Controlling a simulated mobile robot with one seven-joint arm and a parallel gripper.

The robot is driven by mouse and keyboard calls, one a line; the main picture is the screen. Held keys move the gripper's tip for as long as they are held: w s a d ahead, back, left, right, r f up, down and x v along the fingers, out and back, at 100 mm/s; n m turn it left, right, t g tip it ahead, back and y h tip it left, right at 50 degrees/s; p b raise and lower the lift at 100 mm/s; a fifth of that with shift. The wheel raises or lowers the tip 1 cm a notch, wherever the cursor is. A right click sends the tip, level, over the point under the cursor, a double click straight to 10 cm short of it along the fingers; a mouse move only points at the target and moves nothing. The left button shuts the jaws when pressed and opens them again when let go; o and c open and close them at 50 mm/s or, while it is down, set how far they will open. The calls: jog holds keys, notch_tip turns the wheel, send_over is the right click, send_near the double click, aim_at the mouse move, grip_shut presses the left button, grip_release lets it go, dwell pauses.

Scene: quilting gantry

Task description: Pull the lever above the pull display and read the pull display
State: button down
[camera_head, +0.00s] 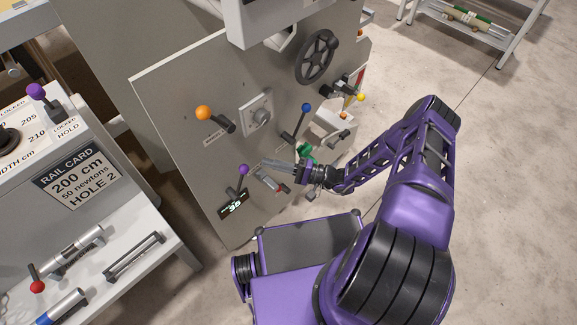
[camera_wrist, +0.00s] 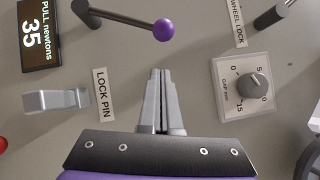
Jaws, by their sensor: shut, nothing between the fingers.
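The pull display (camera_head: 233,205) sits low on the grey panel. In the wrist view the display (camera_wrist: 42,32) reads 35 under the heading "PULL newtons". The lever above it has a purple ball knob (camera_head: 243,170) on a dark arm; the knob also shows in the wrist view (camera_wrist: 163,30). My gripper (camera_head: 264,164) is shut and empty, its fingertips just right of the purple knob in the head view. In the wrist view a gap shows between the closed fingertips (camera_wrist: 160,72) and the knob; their depth difference is unclear.
A lock pin handle (camera_wrist: 55,101) is close by. A bench with a rail card (camera_head: 75,184) stands left. Open floor lies right.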

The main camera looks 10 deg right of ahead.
aim_at(240, 182)
jog(key=shift+s+a+r, duration=0.15)
jog(key=shift+s+a, duration=0.1)
jog(key=shift+a, duration=0.3)
jog(key=shift+s+a+r, duration=0.15)
jog(key=shift+s+a, duration=0.15)
jog(key=shift+a, duration=0.3)
jog(key=shift+s+a+r, duration=0.15)
jog(key=shift+s+a, duration=0.1)
jog(key=shift+a, duration=0.3)
jog(key=shift+r+p, duration=0.15)
jog(key=shift+p, duration=0.25)
